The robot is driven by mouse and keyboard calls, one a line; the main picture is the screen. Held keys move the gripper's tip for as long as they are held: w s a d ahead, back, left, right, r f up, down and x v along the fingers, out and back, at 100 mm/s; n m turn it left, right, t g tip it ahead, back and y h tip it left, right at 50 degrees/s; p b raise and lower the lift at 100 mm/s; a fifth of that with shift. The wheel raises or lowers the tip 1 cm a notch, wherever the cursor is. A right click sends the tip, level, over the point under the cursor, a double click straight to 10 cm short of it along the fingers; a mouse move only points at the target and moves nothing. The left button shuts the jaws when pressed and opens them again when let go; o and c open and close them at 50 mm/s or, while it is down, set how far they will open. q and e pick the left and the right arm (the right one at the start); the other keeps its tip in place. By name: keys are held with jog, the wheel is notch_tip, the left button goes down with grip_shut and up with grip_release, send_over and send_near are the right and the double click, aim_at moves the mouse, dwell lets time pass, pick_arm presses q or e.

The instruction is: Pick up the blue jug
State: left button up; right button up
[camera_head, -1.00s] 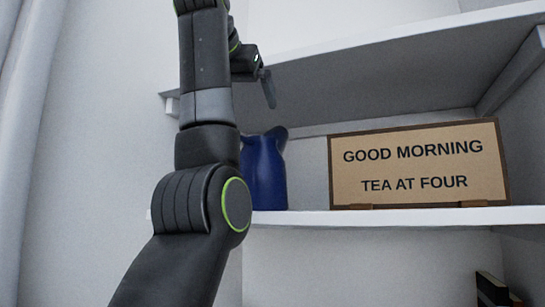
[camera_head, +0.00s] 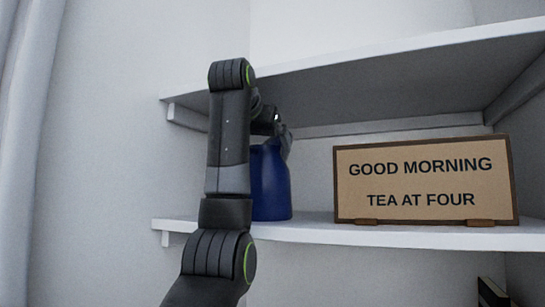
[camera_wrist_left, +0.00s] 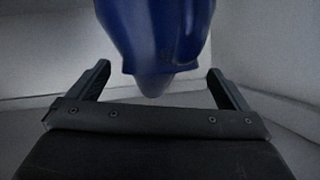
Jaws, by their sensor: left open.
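The blue jug (camera_head: 271,185) stands upright on the white shelf, partly hidden behind my left arm in the head view. My left gripper (camera_head: 284,137) is at the jug's top, under the upper shelf, and partly covered by my arm. In the left wrist view, the jug (camera_wrist_left: 155,35) fills the top middle, with its tapering end pointing down between the fingers. The left gripper (camera_wrist_left: 160,75) is open, with one finger on either side of the jug and visible gaps to both. My right gripper is not in view.
A framed sign (camera_head: 425,182) reading "GOOD MORNING TEA AT FOUR" stands to the right of the jug. The upper shelf (camera_head: 380,88) is close above my left gripper. Dark books (camera_head: 492,292) show low at the right. The shelf between jug and sign is clear.

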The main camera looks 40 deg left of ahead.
pick_arm(q)
jog(key=p+x, duration=0.2)
jog(key=x, duration=0.2)
jog(key=shift+w+r, duration=0.15)
jog(key=shift+w+a, duration=0.1)
jog(key=shift+w, duration=0.05)
jog(key=shift+c, duration=0.5)
jog(key=c, duration=1.4)
jog(key=shift+o, duration=0.2)
